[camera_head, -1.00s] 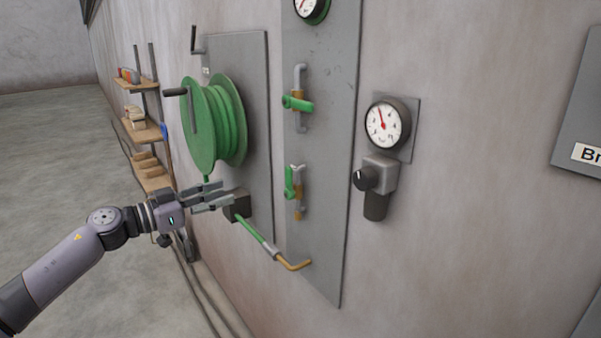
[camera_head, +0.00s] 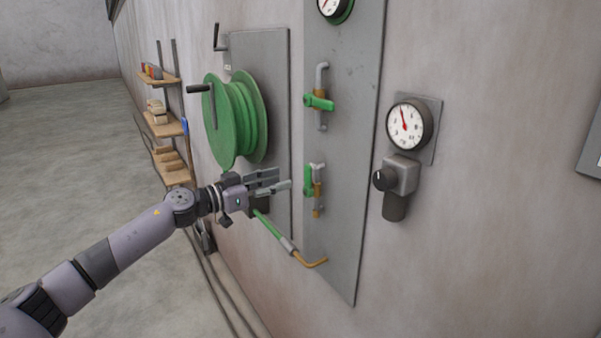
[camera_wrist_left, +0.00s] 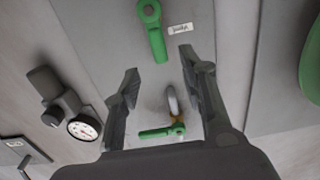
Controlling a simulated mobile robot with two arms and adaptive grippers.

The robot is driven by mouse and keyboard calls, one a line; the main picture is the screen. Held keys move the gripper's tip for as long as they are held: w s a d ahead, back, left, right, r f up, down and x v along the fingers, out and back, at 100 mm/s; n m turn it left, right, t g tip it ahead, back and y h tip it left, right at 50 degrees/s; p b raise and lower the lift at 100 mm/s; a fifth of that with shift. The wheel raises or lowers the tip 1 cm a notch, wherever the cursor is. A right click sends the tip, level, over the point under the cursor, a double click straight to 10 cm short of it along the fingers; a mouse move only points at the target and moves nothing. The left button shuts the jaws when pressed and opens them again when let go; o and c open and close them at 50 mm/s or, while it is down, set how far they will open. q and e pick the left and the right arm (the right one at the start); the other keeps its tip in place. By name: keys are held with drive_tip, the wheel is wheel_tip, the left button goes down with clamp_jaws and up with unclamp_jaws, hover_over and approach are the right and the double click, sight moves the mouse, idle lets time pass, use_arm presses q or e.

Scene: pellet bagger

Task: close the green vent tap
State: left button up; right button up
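Two green-handled taps sit on the tall grey panel (camera_head: 342,130). The upper tap (camera_head: 319,102) has its handle roughly level across its pipe; the lower tap (camera_head: 308,181) has its handle upright, along its pipe. Which one is the vent tap I cannot tell. My left gripper (camera_head: 284,179) is just left of the lower tap, fingers pointing toward it. In the left wrist view, which looks upside down, its open, empty fingers (camera_wrist_left: 158,62) frame the end of the lower tap's handle (camera_wrist_left: 157,45); contact is not clear. The upper tap (camera_wrist_left: 160,132) shows nearer the palm. My right gripper is not in view.
A green hose reel (camera_head: 236,120) stands left of the panel, above my left gripper. A green hose (camera_head: 270,228) runs to a brass elbow at the panel's foot. A gauge (camera_head: 408,124) and black-knobbed regulator (camera_head: 400,178) are right of the panel. Shelves (camera_head: 165,125) stand farther left.

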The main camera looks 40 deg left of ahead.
sight(305, 173)
use_arm(q)
drive_tip(key=p+x, duration=0.1)
drive_tip(key=x, duration=0.2)
drive_tip(key=p+x, duration=0.1)
drive_tip(key=x, duration=0.2)
drive_tip(key=shift+w+r, duration=0.1)
drive_tip(key=shift+r, duration=0.1)
drive_tip(key=shift+w+d+f+p, duration=0.1)
drive_tip(key=shift+w+d+p, duration=0.25)
drive_tip(key=shift+w, duration=0.15)
drive_tip(key=shift+c, duration=0.2)
clamp_jaws()
